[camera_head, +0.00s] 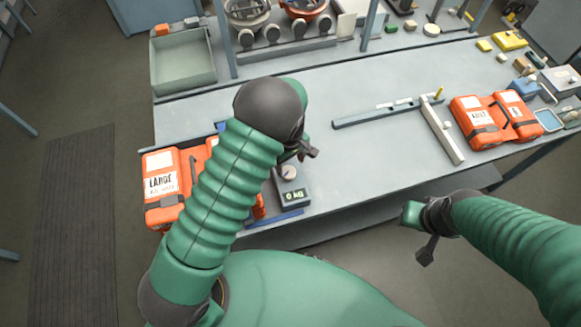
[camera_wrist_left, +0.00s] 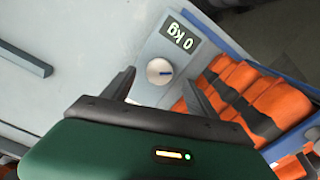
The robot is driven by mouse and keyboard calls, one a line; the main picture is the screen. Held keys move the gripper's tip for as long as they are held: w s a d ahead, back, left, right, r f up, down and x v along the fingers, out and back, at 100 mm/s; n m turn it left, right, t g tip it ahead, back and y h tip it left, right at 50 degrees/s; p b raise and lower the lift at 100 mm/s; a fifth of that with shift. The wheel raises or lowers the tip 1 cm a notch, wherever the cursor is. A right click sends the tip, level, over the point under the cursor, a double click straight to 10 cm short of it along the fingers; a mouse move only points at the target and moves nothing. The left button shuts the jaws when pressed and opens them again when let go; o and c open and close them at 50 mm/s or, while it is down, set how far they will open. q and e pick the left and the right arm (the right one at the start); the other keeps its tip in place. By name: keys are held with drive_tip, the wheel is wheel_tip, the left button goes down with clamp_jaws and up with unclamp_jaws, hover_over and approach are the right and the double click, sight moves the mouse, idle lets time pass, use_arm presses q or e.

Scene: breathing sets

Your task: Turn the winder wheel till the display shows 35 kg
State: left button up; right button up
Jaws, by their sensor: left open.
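The winder is a grey box on the table with a small round pale wheel (camera_head: 289,173) and a dark display (camera_head: 294,196) reading 0 kg. In the left wrist view the wheel (camera_wrist_left: 159,71) has a dark mark, and the display (camera_wrist_left: 180,37) also reads 0 kg. My left gripper (camera_head: 302,153) is over the winder, at the wheel's far side in the head view. In the wrist view its two fingers (camera_wrist_left: 160,90) are apart and empty, with the wheel showing between and beyond them. My right gripper (camera_head: 421,232) hangs off the table's front edge; its jaws are unclear.
Orange cases lie close beside the winder, one labelled LARGE (camera_head: 160,185); they also show in the wrist view (camera_wrist_left: 250,95). More orange cases (camera_head: 480,120) and a long grey bar (camera_head: 440,130) lie to the right. A grey bin (camera_head: 182,82) stands at the back left.

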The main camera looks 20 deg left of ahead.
sight(289, 170)
use_arm(q)
drive_tip(key=f, duration=0.3)
drive_tip(key=w+a+f+p, duration=0.1)
drive_tip(key=f, duration=0.1)
drive_tip(key=shift+f, duration=0.15)
drive_tip(key=shift+s+f, duration=0.1)
drive_tip(key=shift+f, duration=0.1)
drive_tip(key=shift+s, duration=0.2)
drive_tip(key=shift+s+d+r, duration=0.1)
drive_tip(key=shift+s+d, duration=0.05)
drive_tip(key=shift+s, duration=0.05)
drive_tip(key=shift+w+d, duration=0.25)
drive_tip(key=shift+w, duration=0.05)
drive_tip(key=c, duration=0.7)
drive_tip(key=shift+a, duration=0.3)
drive_tip(key=c, duration=0.7)
